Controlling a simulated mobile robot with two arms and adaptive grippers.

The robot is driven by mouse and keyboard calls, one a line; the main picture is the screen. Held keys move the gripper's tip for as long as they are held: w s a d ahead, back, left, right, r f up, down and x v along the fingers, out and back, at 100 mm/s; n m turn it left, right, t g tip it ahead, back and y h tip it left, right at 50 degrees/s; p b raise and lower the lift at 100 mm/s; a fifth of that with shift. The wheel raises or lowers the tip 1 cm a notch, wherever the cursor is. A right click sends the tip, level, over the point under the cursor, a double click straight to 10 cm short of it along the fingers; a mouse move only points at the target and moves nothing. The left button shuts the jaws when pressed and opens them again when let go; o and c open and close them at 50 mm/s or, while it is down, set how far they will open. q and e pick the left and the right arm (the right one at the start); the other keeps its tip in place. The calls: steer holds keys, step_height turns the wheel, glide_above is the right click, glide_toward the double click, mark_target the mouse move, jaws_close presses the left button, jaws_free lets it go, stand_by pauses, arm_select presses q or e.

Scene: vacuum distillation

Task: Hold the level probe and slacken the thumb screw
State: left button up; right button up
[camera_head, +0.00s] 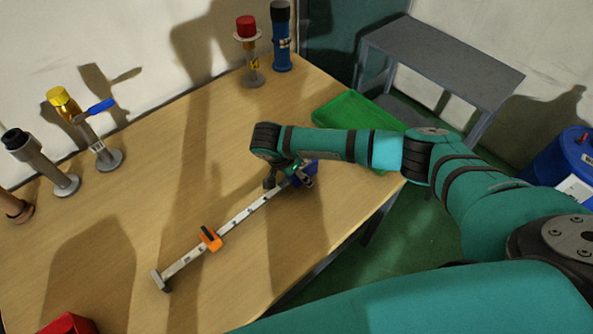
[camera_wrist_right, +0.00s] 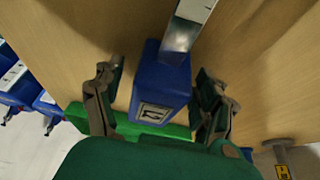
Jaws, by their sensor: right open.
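The level probe (camera_head: 240,218) lies on the table as a long pale graduated bar with an orange slider (camera_head: 210,238) and a grey end piece (camera_head: 162,281). Its blue block (camera_head: 304,174) is at the far end, partly hidden under my right gripper (camera_head: 288,182). In the right wrist view the blue block (camera_wrist_right: 160,95) sits between the two open fingers of my right gripper (camera_wrist_right: 158,75), with gaps showing on both sides. The metal bar (camera_wrist_right: 188,28) runs out of the block. My left gripper is not in view.
A green tray (camera_head: 333,106) lies at the table's right edge. Stands with yellow (camera_head: 62,98), dark (camera_head: 18,143) and red (camera_head: 246,27) tops line the back, beside a blue cylinder (camera_head: 282,45). A red object (camera_head: 68,325) is at lower left.

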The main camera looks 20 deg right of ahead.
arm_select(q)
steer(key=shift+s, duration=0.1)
arm_select(e)
steer(key=c, duration=1.5)
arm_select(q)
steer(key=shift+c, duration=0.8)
arm_select(e)
jaws_close()
